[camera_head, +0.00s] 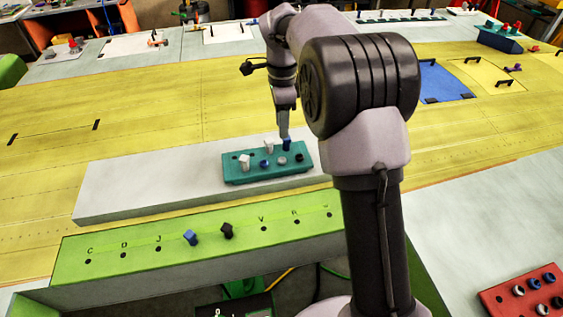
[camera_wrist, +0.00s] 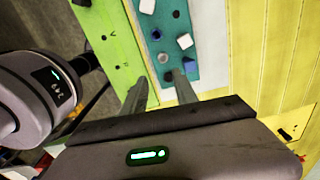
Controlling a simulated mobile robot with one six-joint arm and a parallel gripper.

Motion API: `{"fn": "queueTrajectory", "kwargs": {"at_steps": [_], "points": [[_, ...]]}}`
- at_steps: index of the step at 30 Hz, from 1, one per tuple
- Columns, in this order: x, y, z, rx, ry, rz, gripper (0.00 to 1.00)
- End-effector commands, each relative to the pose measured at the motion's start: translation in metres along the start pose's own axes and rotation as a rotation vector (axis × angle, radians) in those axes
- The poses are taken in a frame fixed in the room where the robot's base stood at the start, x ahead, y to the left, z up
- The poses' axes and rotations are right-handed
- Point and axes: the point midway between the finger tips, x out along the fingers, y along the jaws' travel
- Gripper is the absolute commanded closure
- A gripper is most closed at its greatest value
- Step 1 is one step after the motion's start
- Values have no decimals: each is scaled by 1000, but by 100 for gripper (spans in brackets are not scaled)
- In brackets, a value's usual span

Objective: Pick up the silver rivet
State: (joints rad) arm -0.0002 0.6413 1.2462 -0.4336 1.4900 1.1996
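A teal rivet block (camera_head: 232,176) sits on a pale board; it also shows in the wrist view (camera_wrist: 195,75). A small grey, silver-looking rivet (camera_head: 282,160) sits low in its front row, and it shows in the wrist view (camera_wrist: 162,58) just beyond my fingertips. A black rivet (camera_head: 299,158) is to its right, a low blue one (camera_head: 265,163) to its left. A tall blue rivet (camera_head: 287,144) and two tall white rivets (camera_head: 245,162) also stand in the block. My gripper (camera_head: 284,133) points down above the block. Its fingers (camera_wrist: 160,78) are apart, with nothing visibly held.
A green lettered rail (camera_head: 180,254) in front holds a blue rivet (camera_head: 191,237) and a black rivet (camera_head: 228,230). The pale board (camera_head: 130,190) is clear left of the block. A red block (camera_head: 500,305) with rivets is at lower right. Yellow wing skin (camera_head: 150,100) lies behind.

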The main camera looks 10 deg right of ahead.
Motion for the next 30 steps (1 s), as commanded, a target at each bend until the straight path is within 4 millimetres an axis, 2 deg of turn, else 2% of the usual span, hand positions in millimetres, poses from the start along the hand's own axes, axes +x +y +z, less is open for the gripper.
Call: {"fn": "queueTrajectory", "kwargs": {"at_steps": [1, 6, 11, 18, 21, 26, 30], "points": [[19, 1, 0, -1, -1, 5, 65], [64, 1, 0, -2, -1, 3, 65], [83, 0, 0, -3, -1, 1, 65], [128, -3, 0, -4, -1, 1, 65], [134, -3, 0, -3, -1, 0, 65], [134, -3, 0, -3, -2, -1, 65], [134, -3, 0, -3, -2, -1, 89]]}}
